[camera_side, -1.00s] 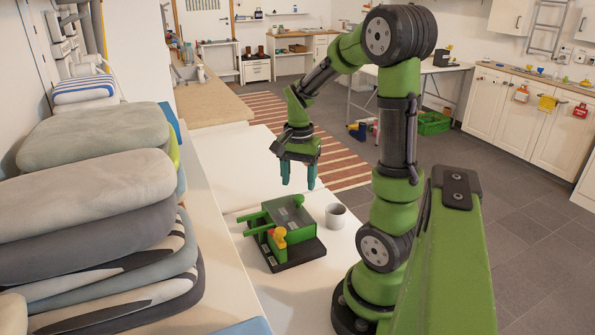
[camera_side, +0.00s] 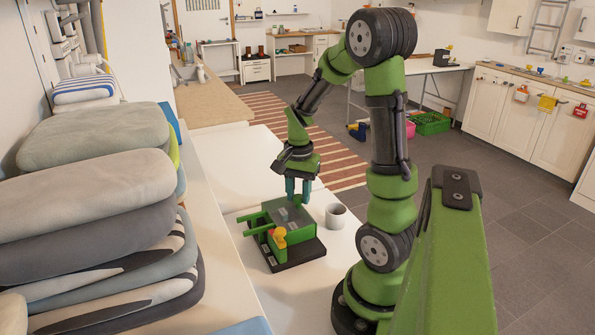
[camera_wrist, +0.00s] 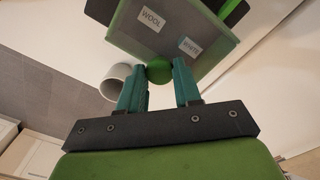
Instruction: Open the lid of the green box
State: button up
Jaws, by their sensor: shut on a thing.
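The green box (camera_side: 268,242) stands on a dark base on the white table in the side view. Its grey-topped lid (camera_side: 286,222) looks closed there. The lid also shows in the wrist view (camera_wrist: 172,42), with labels reading "WOOL" and what looks like "WHITE". A round green knob (camera_wrist: 159,72) sits at the lid's near edge. My gripper (camera_side: 298,198) points down at the back edge of the box. Its teal fingers (camera_wrist: 160,78) are shut on the knob, one on each side. The exact finger contact is hidden in the side view.
Green rails and an orange-yellow part (camera_side: 278,236) stick out at the box's front left. A tall stack of cushions (camera_side: 95,210) fills the left. The table behind the box is clear.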

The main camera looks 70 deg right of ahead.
grip_shut()
jog(key=w+a, duration=0.7)
jog(key=shift+w+a, duration=0.2)
jog(key=shift+w, duration=0.05)
jog(key=o, duration=1)
grip_release()
notch_tip(320, 180, up, 17)
